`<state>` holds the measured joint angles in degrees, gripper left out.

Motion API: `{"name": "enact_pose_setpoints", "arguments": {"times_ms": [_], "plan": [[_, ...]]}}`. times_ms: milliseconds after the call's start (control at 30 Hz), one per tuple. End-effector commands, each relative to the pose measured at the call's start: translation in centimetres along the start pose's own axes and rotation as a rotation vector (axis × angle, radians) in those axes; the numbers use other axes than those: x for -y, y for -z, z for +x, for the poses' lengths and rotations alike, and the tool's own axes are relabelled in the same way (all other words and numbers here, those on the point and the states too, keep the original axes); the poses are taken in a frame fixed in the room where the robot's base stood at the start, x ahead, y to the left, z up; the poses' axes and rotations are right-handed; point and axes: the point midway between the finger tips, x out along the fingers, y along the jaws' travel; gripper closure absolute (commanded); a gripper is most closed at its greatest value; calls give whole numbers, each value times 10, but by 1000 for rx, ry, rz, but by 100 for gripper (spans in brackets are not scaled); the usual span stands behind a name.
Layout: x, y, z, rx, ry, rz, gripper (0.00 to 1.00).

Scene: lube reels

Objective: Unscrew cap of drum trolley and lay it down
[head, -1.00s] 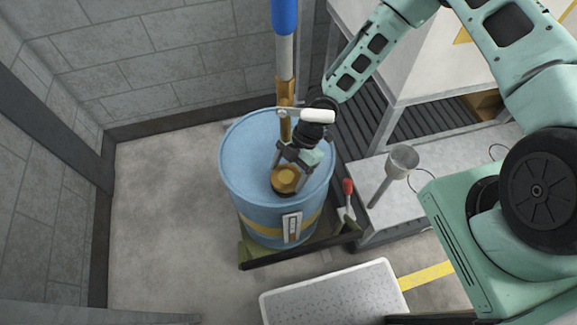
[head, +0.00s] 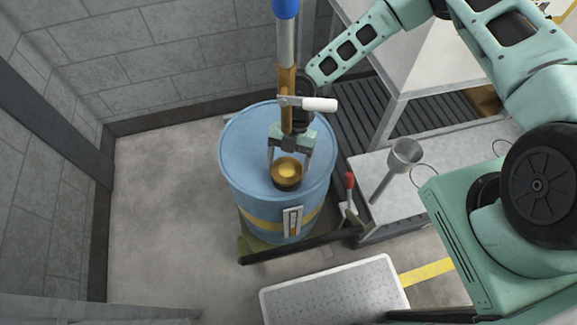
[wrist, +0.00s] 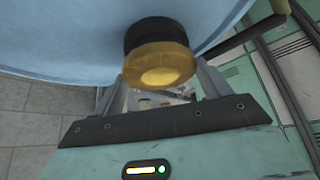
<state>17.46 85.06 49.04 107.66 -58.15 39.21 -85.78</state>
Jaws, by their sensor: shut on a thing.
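The blue drum (head: 248,155) stands upright on its low olive trolley (head: 252,250), with a yellow band round it. The brass-yellow cap (head: 286,171) sits on a dark collar on the drum top, towards the front. My gripper (head: 288,164) is at the cap, with one finger on each side, and is shut on it. In the wrist view the cap (wrist: 160,66) lies between the fingers, and the black collar (wrist: 153,32) joins it to the blue drum top (wrist: 75,35). I cannot tell how far the cap is turned.
A pump tube with a white-handled lever (head: 318,104) rises just behind my gripper. A metal funnel (head: 404,155) stands on the grey bench at right. A red-tipped lever (head: 349,182) is beside the drum. A pale step platform (head: 335,290) lies in front; the floor at left is clear.

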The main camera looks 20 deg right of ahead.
Motion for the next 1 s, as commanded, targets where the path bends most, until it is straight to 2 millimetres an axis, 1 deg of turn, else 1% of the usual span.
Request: {"name": "enact_pose_setpoints", "arguments": {"times_ms": [33, 133, 500, 567, 800, 900, 1000], "plan": [[-1, -3, 4, 4, 18, -33, 48], [-1, -2, 2, 2, 42, -74, 48], [-1, -3, 3, 4, 57, -101, 48], [-2, -3, 4, 5, 79, -140, 48], [-4, -3, 6, 4, 221, -384, 48], [-4, -3, 5, 5, 259, -452, 48], [-4, -2, 4, 3, 272, -476, 48]]}}
